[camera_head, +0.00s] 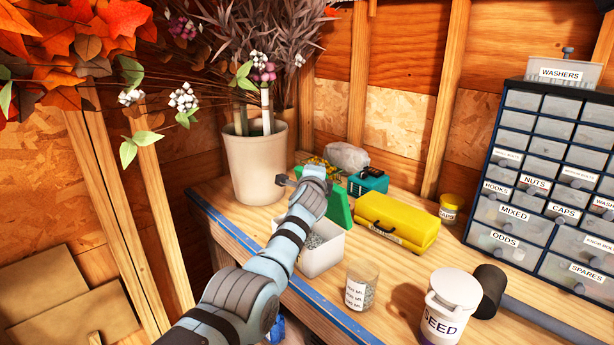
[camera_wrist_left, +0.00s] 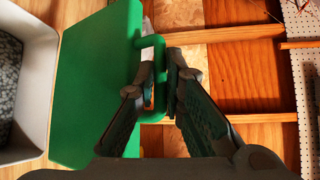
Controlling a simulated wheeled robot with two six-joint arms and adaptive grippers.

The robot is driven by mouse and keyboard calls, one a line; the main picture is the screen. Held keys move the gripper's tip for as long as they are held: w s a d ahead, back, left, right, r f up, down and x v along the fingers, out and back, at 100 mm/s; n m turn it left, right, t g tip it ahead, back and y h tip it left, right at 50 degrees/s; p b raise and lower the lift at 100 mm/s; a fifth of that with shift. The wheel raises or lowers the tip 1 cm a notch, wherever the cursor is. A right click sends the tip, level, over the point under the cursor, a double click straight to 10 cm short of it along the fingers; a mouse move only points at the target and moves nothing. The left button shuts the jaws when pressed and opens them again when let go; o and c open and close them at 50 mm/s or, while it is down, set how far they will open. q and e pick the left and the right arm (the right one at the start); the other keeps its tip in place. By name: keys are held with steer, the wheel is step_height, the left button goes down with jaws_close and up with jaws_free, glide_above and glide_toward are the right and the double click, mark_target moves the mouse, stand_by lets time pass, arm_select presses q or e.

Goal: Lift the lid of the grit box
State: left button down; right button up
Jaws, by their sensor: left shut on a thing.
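The grit box (camera_head: 318,258) is a pale open-topped box on the bench with grey grit (camera_head: 313,241) inside. Its green lid (camera_head: 339,207) stands raised at the back edge of the box, partly hidden behind my left arm. In the left wrist view the lid (camera_wrist_left: 95,85) is a broad green panel, with the box wall (camera_wrist_left: 38,60) and some grit at the left. My left gripper (camera_head: 307,176) is at the lid's edge. In the wrist view its fingers (camera_wrist_left: 162,82) are shut on the lid's green handle. My right gripper is not in view.
A plant pot (camera_head: 254,160) stands behind left. A yellow case (camera_head: 397,222) and teal box (camera_head: 368,181) are to the right. A glass jar (camera_head: 361,287) and white seed tin (camera_head: 450,305) stand in front right. A drawer cabinet (camera_head: 545,180) fills the right.

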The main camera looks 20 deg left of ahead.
arm_select(q)
steer(key=shift+w+d+r, duration=0.1)
steer(key=shift+w+d, duration=0.05)
stand_by(0.3)
steer(key=c, duration=1.7)
jaws_free()
steer(key=shift+s, duration=0.25)
steer(key=v, duration=1.2)
steer(key=shift+w+r, duration=0.1)
steer(key=shift+r, duration=0.1)
